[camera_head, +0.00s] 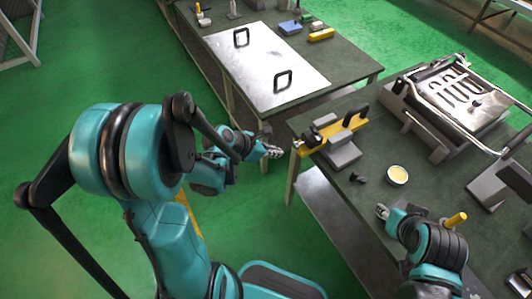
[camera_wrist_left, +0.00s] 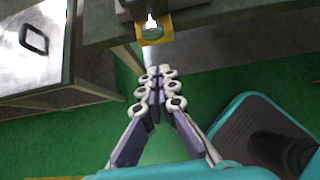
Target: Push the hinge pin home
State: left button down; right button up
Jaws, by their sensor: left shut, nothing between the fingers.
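A yellow bar (camera_head: 345,132) with dark fittings lies across grey blocks at the near left edge of the right bench. At its left end a small bright metal piece (camera_head: 298,143), probably the hinge pin, sticks out toward my left gripper. In the left wrist view a silver pin-like piece (camera_wrist_left: 151,24) shows at the yellow end. My left gripper (camera_head: 276,152) is shut and empty, a short gap from that end; its fingertips (camera_wrist_left: 160,70) point toward it. My right gripper (camera_head: 382,211) is over the right bench, too small to tell if open.
Grey blocks (camera_head: 343,156) support the bar. A small dark part (camera_head: 358,178) and a round cup with yellow contents (camera_head: 397,175) lie nearby. A metal fixture (camera_head: 460,95) stands at the back right. A second bench with a handled metal plate (camera_head: 265,65) is left.

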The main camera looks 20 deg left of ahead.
aim_at(296, 146)
pick_arm(q)
jog(key=shift+w+d+f+b, duration=0.15)
jog(key=shift+w+d, duration=0.55)
jog(key=shift+w, duration=0.2)
jog(key=shift+w+d+f+b, duration=0.1)
jog(key=shift+w+d+b, duration=0.05)
jog(key=shift+w+d, duration=0.65)
jog(key=shift+w, duration=0.15)
